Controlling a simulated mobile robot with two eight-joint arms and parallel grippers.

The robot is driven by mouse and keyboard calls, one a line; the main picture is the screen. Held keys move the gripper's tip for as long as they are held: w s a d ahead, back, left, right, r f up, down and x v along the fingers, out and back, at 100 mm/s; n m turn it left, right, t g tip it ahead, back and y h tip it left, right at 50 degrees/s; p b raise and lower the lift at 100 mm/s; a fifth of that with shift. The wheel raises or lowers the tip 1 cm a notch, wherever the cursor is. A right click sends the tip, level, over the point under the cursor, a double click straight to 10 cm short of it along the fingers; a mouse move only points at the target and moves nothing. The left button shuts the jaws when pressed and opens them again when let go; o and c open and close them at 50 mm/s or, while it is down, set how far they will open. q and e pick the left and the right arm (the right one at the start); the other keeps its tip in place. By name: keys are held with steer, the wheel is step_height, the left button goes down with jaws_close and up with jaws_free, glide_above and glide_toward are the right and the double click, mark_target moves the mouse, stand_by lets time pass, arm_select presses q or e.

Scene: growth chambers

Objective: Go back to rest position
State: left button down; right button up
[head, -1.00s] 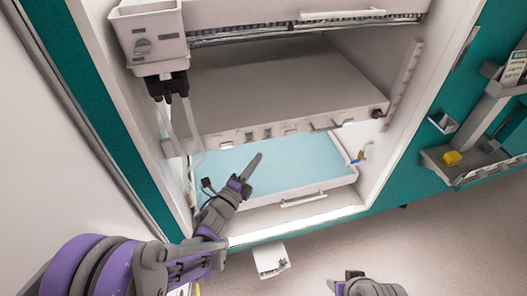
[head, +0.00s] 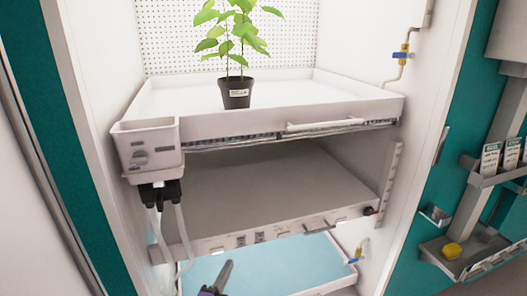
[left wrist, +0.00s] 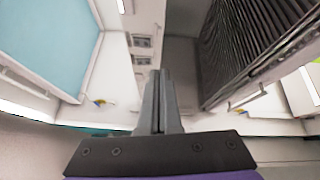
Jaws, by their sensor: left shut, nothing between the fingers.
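My left gripper (head: 222,278) shows at the bottom of the head view, in front of the blue-lined lower tray (head: 262,268). Only its dark fingers and a bit of its purple body are in view there. In the left wrist view its fingers (left wrist: 159,100) are together and hold nothing. The same tray shows at the upper left of the left wrist view (left wrist: 50,45). My right gripper is outside both current views.
A potted green plant (head: 236,92) stands on the white upper tray (head: 350,92). A grey middle shelf (head: 285,185) lies below. A white box (head: 147,150) with tubes hangs at the left. A side rack (head: 450,268) holds a yellow object (head: 453,250).

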arm_select(q)
steer(key=s+a+f+n+g+y, duration=0.2)
steer(key=s+a+n+g+y, duration=0.35)
steer(key=s+a+n, duration=0.5)
steer(key=s+d+f+n+g, duration=0.2)
steer(key=s+f+n+g, duration=0.15)
steer(key=s, duration=0.65)
steer(key=s+d+f+n+g, duration=0.1)
steer(key=s+f+n+g, duration=0.3)
steer(key=s, duration=0.6)
step_height(320, 180, up, 21)
steer(key=w+n+t+p, duration=0.1)
steer(key=w+p, duration=0.1)
steer(key=p, duration=1.5)
steer(key=shift+w+h+p, duration=0.25)
steer(key=shift+h+p, duration=0.1)
steer(key=shift+h, duration=0.1)
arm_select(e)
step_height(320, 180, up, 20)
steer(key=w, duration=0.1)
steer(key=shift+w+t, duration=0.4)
arm_select(q)
steer(key=shift+s+d+f, duration=0.1)
steer(key=shift+s, duration=0.05)
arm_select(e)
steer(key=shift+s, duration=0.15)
